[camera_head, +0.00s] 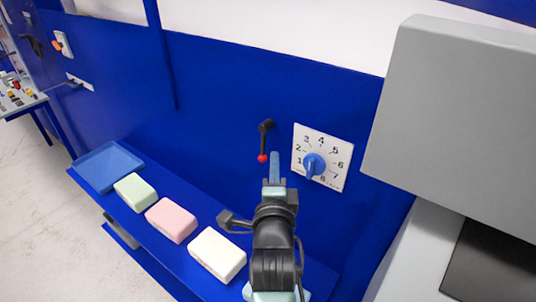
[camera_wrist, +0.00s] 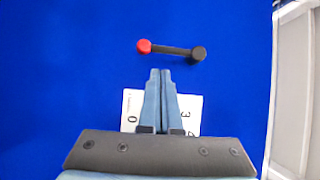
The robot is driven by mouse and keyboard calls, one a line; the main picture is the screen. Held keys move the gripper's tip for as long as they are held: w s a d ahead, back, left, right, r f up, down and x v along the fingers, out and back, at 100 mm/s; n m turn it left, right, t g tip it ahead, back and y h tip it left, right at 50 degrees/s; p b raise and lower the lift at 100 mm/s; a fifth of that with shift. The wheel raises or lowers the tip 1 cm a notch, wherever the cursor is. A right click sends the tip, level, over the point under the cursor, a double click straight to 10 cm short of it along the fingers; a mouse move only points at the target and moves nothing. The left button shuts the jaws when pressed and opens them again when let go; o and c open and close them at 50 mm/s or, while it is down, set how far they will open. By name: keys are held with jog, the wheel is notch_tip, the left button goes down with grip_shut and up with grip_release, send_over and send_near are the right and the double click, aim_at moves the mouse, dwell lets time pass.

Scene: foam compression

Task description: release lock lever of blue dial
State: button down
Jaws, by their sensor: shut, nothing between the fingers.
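The lock lever (camera_head: 264,141) is a black lever with a red knob on the blue panel, left of the dial. In the head view it hangs down from its pivot, knob at the bottom. In the wrist view the lever (camera_wrist: 172,50) lies across the picture, red knob on the left, just beyond my fingertips. The blue dial (camera_head: 314,165) sits on a white numbered plate (camera_head: 332,146). My gripper (camera_head: 275,155) is shut and empty, its tips near the red knob in the head view. In the wrist view my gripper (camera_wrist: 160,72) covers much of the dial plate (camera_wrist: 190,110); a gap to the lever shows.
A blue shelf (camera_head: 190,252) below carries a blue tray (camera_head: 106,166) and green (camera_head: 135,192), pink (camera_head: 171,220) and white (camera_head: 217,254) foam blocks. A large grey box (camera_head: 455,110) juts out at the right. The panel left of the lever is clear.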

jog(key=shift+w+a, duration=0.65)
jog(key=shift+w, duration=0.05)
jog(key=shift+a+f+b, duration=0.1)
jog(key=shift+f+b, duration=0.15)
jog(key=shift+b, duration=0.55)
